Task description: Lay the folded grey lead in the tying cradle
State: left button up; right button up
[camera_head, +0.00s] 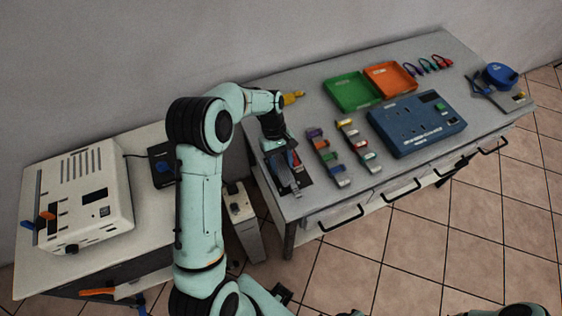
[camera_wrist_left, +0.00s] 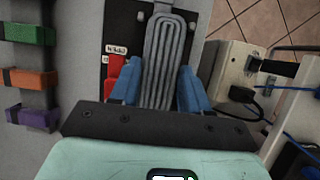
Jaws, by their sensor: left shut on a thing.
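The folded grey lead (camera_wrist_left: 165,48) is a flat bundle of several parallel loops, held lengthwise between the blue fingers of my left gripper (camera_wrist_left: 158,88). In the head view the left gripper (camera_head: 280,152) is over the near left end of the bench, and the grey lead (camera_head: 293,184) shows below it. Under the lead is a black plate (camera_wrist_left: 119,32) with screws, a red part (camera_wrist_left: 116,72) and a small white label; it looks like the tying cradle. My gripper and the lead hide its middle. I cannot tell whether the lead touches it. My right gripper is not in view.
Farther right are a green tray (camera_head: 352,92), an orange tray (camera_head: 390,80) and a blue panel (camera_head: 417,124). A beige machine (camera_head: 80,200) stands on the left table.

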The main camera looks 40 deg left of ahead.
pick_arm(q)
jog(key=shift+f, duration=0.45)
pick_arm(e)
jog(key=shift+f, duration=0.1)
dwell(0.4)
pick_arm(q)
jog(key=o, duration=1.2)
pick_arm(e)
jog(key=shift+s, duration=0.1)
pick_arm(q)
jog(key=shift+w+r+p, duration=0.1)
jog(key=shift+r+p, duration=0.9)
jog(key=shift+r, duration=1.05)
jog(key=shift+r+p, duration=1.15)
jog(key=shift+r, duration=1.35)
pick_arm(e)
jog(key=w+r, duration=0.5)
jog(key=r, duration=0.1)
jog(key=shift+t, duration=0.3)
